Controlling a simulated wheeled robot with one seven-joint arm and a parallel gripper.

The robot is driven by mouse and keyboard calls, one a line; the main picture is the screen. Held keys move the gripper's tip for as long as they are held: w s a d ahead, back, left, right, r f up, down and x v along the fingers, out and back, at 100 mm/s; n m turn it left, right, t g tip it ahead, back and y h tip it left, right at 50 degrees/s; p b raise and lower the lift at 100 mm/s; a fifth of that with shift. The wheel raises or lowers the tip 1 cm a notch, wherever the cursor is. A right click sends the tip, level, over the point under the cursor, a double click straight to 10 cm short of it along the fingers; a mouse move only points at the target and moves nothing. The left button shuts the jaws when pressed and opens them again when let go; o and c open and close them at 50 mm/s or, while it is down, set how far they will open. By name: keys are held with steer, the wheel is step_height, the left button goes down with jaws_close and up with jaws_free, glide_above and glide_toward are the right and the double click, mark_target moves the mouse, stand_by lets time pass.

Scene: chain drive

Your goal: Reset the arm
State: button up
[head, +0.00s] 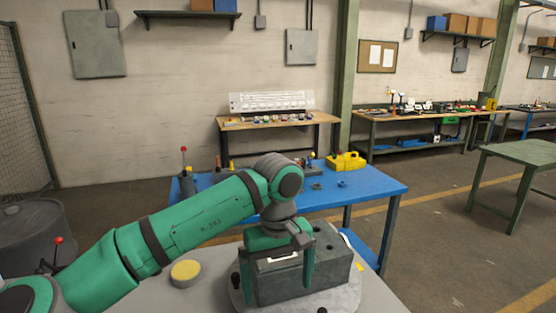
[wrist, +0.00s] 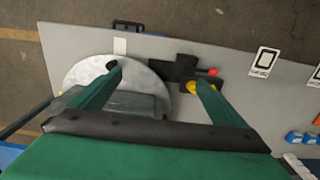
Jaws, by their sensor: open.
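My green arm (head: 185,225) reaches in from the lower left of the head view, bent at a dark grey joint. My gripper (head: 279,278) points down in front of a dark grey block (head: 325,268). The block stands on a round metal plate (head: 345,300) on a grey table. In the wrist view, the two green fingers of my gripper (wrist: 158,76) are spread wide apart with nothing held between them. The left fingertip overlaps the round plate (wrist: 88,72); the right one overlaps a yellow part (wrist: 190,87). Exact heights are unclear.
A yellow disc (head: 185,272) lies on the grey table left of the block. A red-knobbed lever (head: 58,242) stands at the left. A blue table (head: 365,185) behind bears a yellow case (head: 346,161) and small parts. A green table (head: 520,152) stands at right.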

steer(key=w+d+f+m+t+h, duration=0.1)
steer(key=d+f+t+h, duration=0.15)
steer(key=d+h, duration=0.45)
steer(key=w+d+f+t+h, duration=0.1)
steer(key=d+f+t+h, duration=0.15)
steer(key=d, duration=0.95)
steer(key=w+d+f+m+t+h, duration=0.15)
steer(key=d+t+h, duration=0.3)
steer(key=d, duration=0.45)
steer(key=s+a+f+n+t+y, duration=0.45)
steer(key=s+a+f, duration=0.35)
steer(key=f, duration=0.2)
steer(key=s+a+f+n+t+y, duration=0.3)
steer(key=s+a+f+y, duration=0.4)
steer(key=f, duration=0.4)
steer(key=s+a+m, duration=0.3)
steer(key=s+a, duration=0.1)
steer(key=s, duration=0.4)
steer(key=s+a+f+m+g+y, duration=0.1)
steer(key=s+a, duration=0.3)
steer(key=s, duration=0.5)
steer(key=s+a+m+y, duration=0.1)
steer(key=s+a+m, duration=0.3)
steer(key=s, duration=0.5)
steer(key=shift+a+f+m+g, duration=0.2)
steer(key=shift+a+m+g, duration=0.1)
steer(key=shift+a, duration=0.2)
steer(key=shift+y, duration=0.25)
